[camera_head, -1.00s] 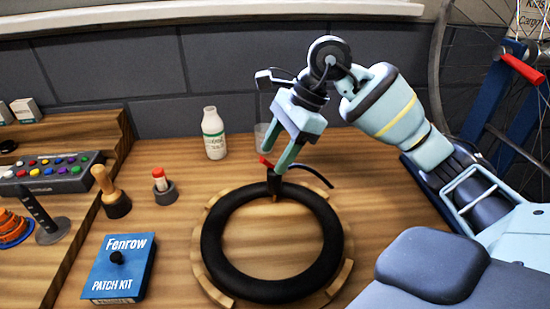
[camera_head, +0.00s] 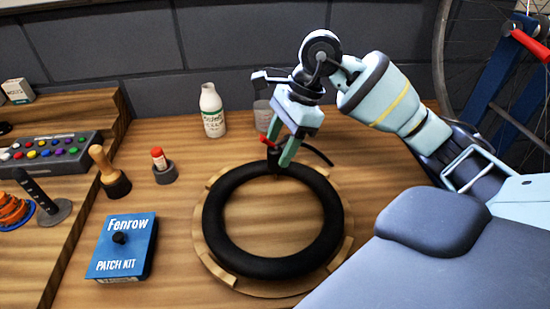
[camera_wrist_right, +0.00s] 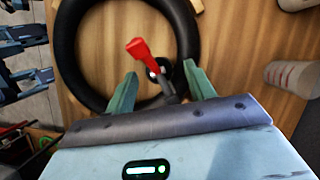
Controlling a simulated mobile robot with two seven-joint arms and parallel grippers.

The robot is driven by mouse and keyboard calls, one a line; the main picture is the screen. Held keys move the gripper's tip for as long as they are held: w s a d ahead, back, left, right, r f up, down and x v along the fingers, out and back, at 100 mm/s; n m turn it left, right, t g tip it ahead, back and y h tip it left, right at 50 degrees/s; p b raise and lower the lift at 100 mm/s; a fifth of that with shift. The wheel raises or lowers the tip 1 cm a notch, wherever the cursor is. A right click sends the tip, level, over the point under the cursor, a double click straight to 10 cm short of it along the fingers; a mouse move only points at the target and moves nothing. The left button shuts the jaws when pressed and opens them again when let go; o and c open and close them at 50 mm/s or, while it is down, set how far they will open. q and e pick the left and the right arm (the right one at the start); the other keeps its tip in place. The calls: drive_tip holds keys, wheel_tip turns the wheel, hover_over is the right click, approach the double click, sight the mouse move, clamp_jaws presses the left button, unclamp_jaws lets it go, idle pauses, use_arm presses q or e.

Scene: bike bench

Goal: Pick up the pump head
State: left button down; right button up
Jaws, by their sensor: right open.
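The pump head (camera_head: 273,157) is a small black piece with a red lever (camera_head: 265,141). It stands at the far edge of the black tyre (camera_head: 213,225), with a dark hose curving off to the right. My right gripper (camera_head: 281,146) is open, pointing down at the pump head. In the right wrist view, the pump head (camera_wrist_right: 158,70) and its red lever (camera_wrist_right: 141,52) show between the two spread green fingers (camera_wrist_right: 160,80), with gaps on both sides. Part of the pump head is hidden by a finger in the head view. My left gripper does not show clearly.
The tyre lies on a round wooden stand (camera_head: 222,276). A white bottle (camera_head: 212,112) and a translucent cup (camera_head: 262,115) stand behind. A blue patch kit (camera_head: 122,247), a red-capped tube (camera_head: 159,160) and a wooden-handled tool (camera_head: 108,170) are left. Bare bench lies between them.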

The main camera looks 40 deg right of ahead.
sight(279, 147)
drive_tip(key=x, duration=0.3)
drive_tip(key=shift+a+f, duration=0.1)
clamp_jaws()
